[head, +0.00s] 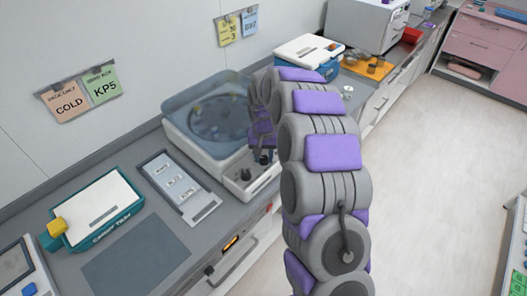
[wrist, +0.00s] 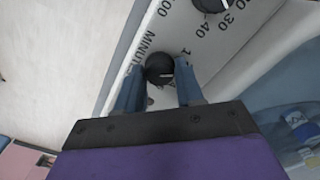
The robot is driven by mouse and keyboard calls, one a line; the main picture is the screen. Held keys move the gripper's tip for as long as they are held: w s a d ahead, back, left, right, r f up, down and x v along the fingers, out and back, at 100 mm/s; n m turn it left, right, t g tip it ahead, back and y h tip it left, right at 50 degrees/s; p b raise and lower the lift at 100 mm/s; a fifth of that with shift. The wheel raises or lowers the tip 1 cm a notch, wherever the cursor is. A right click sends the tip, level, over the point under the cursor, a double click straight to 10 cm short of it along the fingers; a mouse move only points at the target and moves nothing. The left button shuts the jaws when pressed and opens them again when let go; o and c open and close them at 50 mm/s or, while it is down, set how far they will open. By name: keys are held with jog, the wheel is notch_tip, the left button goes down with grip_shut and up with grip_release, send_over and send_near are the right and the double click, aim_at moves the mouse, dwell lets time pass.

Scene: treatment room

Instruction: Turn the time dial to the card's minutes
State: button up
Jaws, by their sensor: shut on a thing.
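A white machine with a clear domed lid (head: 207,112) stands on the counter in the head view. Its front panel carries black dials. In the wrist view the time dial (wrist: 160,68), beside the printed word MINUTES, sits between the two blue fingers of my gripper (wrist: 159,80), which is shut on it. My fingers and wrist hide part of the dial and its scale, so I cannot read its setting. Another black dial (wrist: 211,3) is at the top edge, near 30 and 40. A yellow card (head: 230,30) on the wall is too small to read surely.
A blue card (head: 250,20) hangs beside the yellow one. Orange COLD (head: 70,104) and green KP5 (head: 103,87) cards hang further left. A teal-and-white device (head: 95,212), a labelled tray (head: 178,185) and a dark mat (head: 137,257) are on the counter. The floor at right is clear.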

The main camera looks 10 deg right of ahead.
aim_at(263, 158)
jog(key=m+p, duration=0.3)
jog(key=m, duration=0.3)
jog(key=shift+m, duration=0.4)
dwell(0.3)
jog(key=o, duration=1)
jog(key=shift+a, duration=0.1)
jog(key=shift+r, duration=0.1)
notch_tip(263, 158, up, 17)
jog(key=shift+r+p, duration=0.1)
jog(key=shift+p, duration=1.1)
